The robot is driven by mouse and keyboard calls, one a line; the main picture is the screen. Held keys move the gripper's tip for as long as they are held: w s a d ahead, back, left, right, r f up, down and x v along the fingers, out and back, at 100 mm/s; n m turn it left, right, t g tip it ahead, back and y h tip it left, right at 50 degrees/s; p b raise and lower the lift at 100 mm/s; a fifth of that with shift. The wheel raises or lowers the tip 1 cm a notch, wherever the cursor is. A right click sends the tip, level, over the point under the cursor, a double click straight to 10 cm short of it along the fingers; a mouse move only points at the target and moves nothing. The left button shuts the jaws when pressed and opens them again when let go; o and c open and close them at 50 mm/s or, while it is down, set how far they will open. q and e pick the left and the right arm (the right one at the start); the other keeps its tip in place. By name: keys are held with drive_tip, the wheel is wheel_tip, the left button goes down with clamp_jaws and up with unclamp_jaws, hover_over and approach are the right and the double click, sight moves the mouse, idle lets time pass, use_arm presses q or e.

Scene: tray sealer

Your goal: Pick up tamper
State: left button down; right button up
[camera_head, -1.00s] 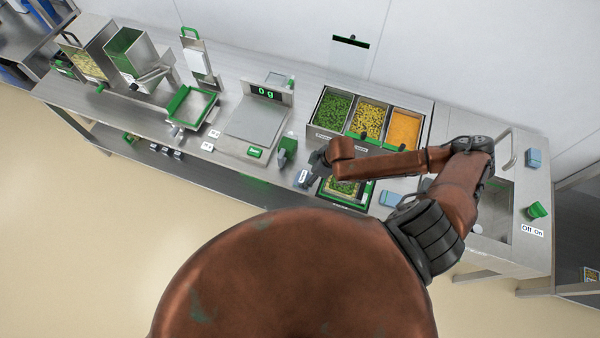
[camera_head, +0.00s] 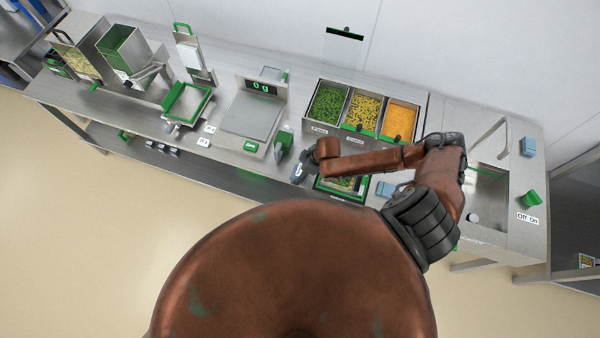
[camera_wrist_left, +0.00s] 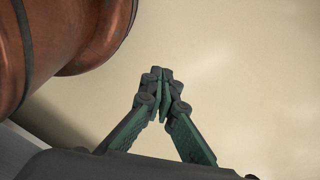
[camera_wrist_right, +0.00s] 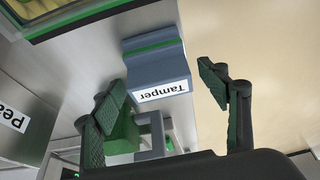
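The tamper (camera_wrist_right: 158,62) is a blue-grey block with a green stripe and a white "Tamper" label, upside down in the right wrist view. It stands on the steel counter near its front edge. My right gripper (camera_wrist_right: 165,85) is open, with its fingers on either side of the tamper's labelled end in the picture; I see no clear contact. In the head view my right gripper (camera_head: 303,165) is over the counter's front edge and mostly covers the tamper. My left gripper (camera_wrist_left: 163,78) is shut and empty above the floor; it is not visible in the head view.
A scale (camera_head: 250,115) reading 0 g and a green object (camera_head: 284,140) stand left of my right gripper. Bins of peas (camera_head: 328,103), corn and orange food stand behind my right arm. A green-rimmed tray (camera_head: 340,194) lies right of the gripper. A sink (camera_head: 485,190) is farther right.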

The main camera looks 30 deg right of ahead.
drive_tip(key=c, duration=1.4)
